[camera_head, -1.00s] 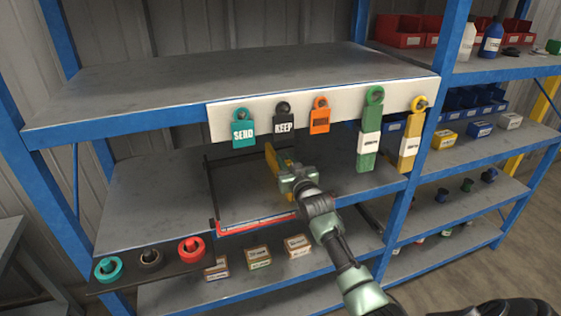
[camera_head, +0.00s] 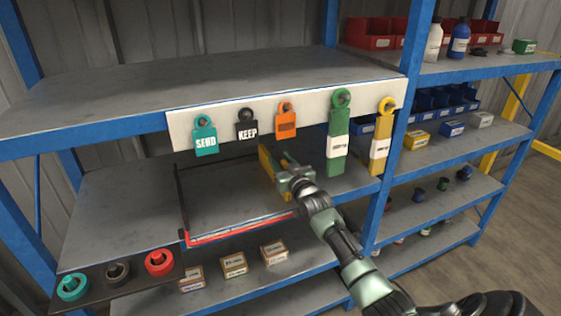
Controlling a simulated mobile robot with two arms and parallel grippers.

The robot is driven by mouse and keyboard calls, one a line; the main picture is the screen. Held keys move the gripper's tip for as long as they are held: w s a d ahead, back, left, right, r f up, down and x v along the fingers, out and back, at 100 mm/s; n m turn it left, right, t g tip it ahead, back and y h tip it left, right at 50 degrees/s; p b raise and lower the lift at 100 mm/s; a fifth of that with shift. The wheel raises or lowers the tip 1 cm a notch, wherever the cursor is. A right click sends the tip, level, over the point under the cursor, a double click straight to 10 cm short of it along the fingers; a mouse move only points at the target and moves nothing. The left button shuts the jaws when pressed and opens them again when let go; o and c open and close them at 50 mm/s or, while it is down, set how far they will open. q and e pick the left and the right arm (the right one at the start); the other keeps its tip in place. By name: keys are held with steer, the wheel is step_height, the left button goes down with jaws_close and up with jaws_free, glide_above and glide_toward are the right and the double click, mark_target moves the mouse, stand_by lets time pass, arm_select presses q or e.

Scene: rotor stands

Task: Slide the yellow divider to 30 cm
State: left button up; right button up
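The yellow divider (camera_head: 267,170) stands upright on the middle shelf, under the white tag board, toward the right part of the dark-framed bay. My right gripper (camera_head: 284,168) reaches in from the lower right and is at the divider's right side, hiding part of it. I cannot tell whether its fingers are closed on the divider. A red scale strip (camera_head: 240,232) runs along the bay's front edge; its numbers are too small to read, and its right end is behind my arm. My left gripper is not in view.
Teal, black, orange, green and yellow tags hang from the white board (camera_head: 225,124) above the bay. The bay left of the divider is clear.

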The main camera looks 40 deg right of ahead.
stand_by(0.3)
steer(key=b+v, duration=0.1)
steer(key=v, duration=0.6)
steer(key=shift+s, duration=0.4)
steer(key=shift+a, duration=0.1)
